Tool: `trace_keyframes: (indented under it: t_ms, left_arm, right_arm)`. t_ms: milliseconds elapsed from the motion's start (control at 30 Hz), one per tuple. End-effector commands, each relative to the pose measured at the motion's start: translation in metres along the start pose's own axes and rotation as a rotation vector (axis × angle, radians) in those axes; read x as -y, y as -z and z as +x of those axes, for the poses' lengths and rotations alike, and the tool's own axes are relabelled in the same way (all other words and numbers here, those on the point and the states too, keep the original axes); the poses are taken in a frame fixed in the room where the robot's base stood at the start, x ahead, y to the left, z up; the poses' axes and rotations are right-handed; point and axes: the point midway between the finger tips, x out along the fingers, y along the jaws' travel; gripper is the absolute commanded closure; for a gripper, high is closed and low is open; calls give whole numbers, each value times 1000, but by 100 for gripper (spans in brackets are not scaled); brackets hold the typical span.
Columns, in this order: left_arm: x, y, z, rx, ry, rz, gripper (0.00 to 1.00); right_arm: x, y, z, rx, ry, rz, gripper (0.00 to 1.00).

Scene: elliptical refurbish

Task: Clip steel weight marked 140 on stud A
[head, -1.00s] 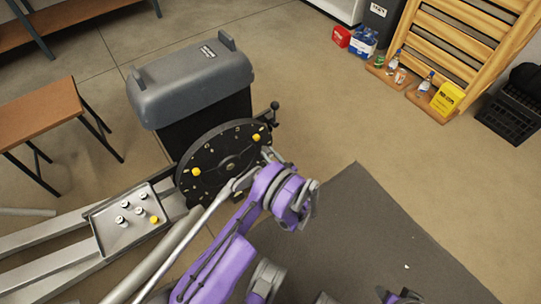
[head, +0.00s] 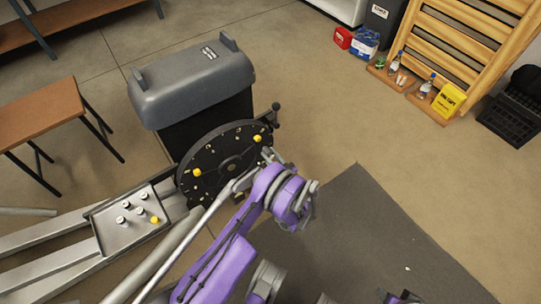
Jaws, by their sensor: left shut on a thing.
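A round black disc (head: 215,168) with a ring of studs, pale letters and two yellow pieces stands upright on the machine. Stud A cannot be picked out for sure. My left gripper (head: 268,157) is at the disc's right edge, partly hidden by my purple wrist. It is shut on a small steel weight that is mostly hidden; its marking cannot be read. A metal tray (head: 115,240) on the rails holds several small steel weights (head: 126,206) and a yellow piece (head: 155,219). My right gripper does not show clearly.
A grey housing (head: 190,82) stands behind the disc, and a black-knobbed lever (head: 275,108) sticks out at its right. A wooden bench (head: 40,110) is at left. A dark mat (head: 365,235) covers floor at right. Bottles and a yellow sign (head: 448,100) stand far right.

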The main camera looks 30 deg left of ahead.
Motion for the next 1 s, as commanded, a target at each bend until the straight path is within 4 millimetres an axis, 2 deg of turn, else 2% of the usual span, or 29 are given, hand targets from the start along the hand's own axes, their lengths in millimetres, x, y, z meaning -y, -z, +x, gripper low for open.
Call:
trace_keyframes:
  t_ms: [800, 833, 1000]
  left_arm:
    - [0, 0, 8, -1, 0, 0, 100]
    - [0, 0, 8, -1, 0, 0, 63]
    - [0, 0, 8, 0, 0, 0, 33]
  right_arm:
    - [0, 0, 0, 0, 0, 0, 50]
    - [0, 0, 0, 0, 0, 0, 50]
    - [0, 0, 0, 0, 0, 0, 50]
